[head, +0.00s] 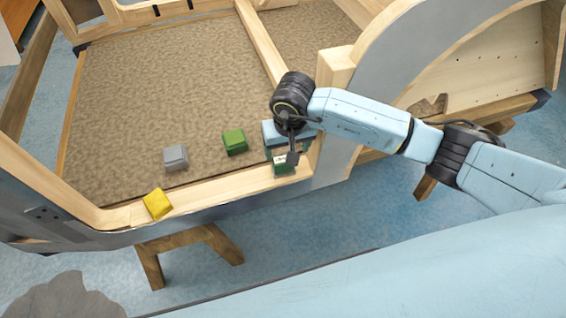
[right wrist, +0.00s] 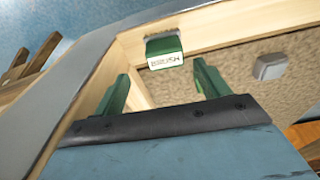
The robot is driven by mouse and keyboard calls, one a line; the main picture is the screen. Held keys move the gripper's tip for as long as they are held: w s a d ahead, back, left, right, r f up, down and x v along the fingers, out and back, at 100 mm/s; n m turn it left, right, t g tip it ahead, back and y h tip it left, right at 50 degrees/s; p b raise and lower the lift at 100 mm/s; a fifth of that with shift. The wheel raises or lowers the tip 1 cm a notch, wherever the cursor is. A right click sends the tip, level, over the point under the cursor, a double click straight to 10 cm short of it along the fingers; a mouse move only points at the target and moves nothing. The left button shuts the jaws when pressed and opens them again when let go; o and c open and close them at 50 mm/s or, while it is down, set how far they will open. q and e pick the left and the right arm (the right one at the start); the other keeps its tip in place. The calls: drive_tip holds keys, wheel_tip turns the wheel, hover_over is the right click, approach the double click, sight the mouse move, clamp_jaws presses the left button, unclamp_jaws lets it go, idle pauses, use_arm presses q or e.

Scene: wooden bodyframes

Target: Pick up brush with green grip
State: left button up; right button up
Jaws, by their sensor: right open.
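A small green item with a white lettered label (right wrist: 163,52), which looks like the brush with green grip, rests on the wooden front beam near its right corner. It also shows in the head view (head: 285,170), partly covered by my gripper. My right gripper (head: 280,155) is directly over it. In the right wrist view, the two green fingers of this gripper (right wrist: 160,85) are spread apart, with the item just beyond and between their tips. A gap shows around it. My left gripper is not in view.
Another green block (head: 235,142) and a grey block (head: 175,157) lie on the brown floor panel (head: 160,95). A yellow block (head: 157,204) lies on the front beam (head: 210,190). A raised side panel (head: 430,45) stands right. Trestle legs (head: 190,245) are below.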

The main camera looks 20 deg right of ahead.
sight(283, 159)
drive_tip(key=shift+f, duration=0.3)
drive_tip(key=f, duration=0.2)
drive_tip(key=a+f, duration=0.1)
drive_tip(key=f, duration=0.1)
drive_tip(key=shift+w+f, duration=0.1)
drive_tip(key=shift+w, duration=0.25)
drive_tip(key=shift+d+f, duration=0.1)
drive_tip(key=shift+f, duration=0.25)
drive_tip(key=shift+w, duration=0.1)
drive_tip(key=c, duration=1.1)
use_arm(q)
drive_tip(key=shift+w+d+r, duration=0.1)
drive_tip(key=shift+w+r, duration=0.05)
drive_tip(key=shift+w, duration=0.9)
use_arm(e)
drive_tip(key=shift+o, duration=0.2)
drive_tip(key=shift+r, duration=5)
